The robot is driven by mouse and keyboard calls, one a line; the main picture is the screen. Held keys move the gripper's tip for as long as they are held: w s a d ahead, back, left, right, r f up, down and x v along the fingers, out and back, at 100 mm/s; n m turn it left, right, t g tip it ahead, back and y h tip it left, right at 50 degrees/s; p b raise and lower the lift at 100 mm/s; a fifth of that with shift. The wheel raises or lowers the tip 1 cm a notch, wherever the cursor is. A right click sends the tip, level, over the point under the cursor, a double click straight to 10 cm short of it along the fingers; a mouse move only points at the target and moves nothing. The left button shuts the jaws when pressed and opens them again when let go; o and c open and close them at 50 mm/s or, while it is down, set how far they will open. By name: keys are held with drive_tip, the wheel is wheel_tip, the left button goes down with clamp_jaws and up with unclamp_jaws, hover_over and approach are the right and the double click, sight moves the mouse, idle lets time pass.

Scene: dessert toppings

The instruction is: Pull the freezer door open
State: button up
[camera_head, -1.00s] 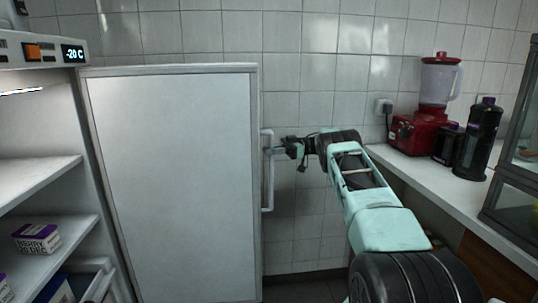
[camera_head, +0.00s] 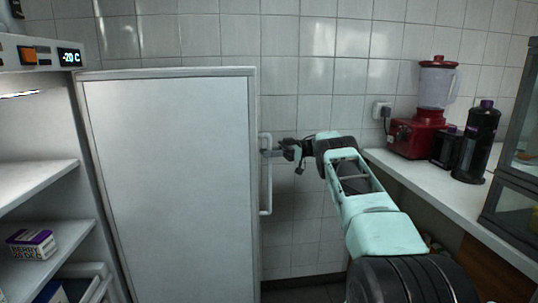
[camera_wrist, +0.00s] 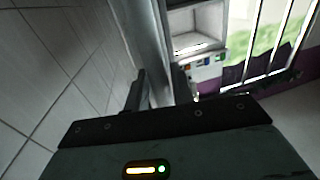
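The freezer door (camera_head: 172,190) is a tall pale grey panel swung wide open, to the right of the freezer's lit interior (camera_head: 30,130). Its long white vertical handle (camera_head: 266,196) runs along the right edge. My gripper (camera_head: 275,152) reaches the upper part of this handle from the right. In the wrist view my gripper (camera_wrist: 160,92) has one dark finger on each side of a grey upright bar, close against it; it appears shut on the handle. The exact contact is dark and partly hidden.
White shelves (camera_head: 35,180) hold a berry box (camera_head: 32,243). A temperature display (camera_head: 70,57) reads -20 C. A counter (camera_head: 440,195) on the right carries a red blender (camera_head: 430,115) and black bottles (camera_head: 478,142). A tiled wall stands behind the door and arm.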

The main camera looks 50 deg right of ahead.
wheel_tip(320, 180, up, 10)
drive_tip(key=shift+f+p, duration=0.1)
drive_tip(key=shift+p, duration=0.25)
drive_tip(key=shift+s+a, duration=0.1)
idle(0.5)
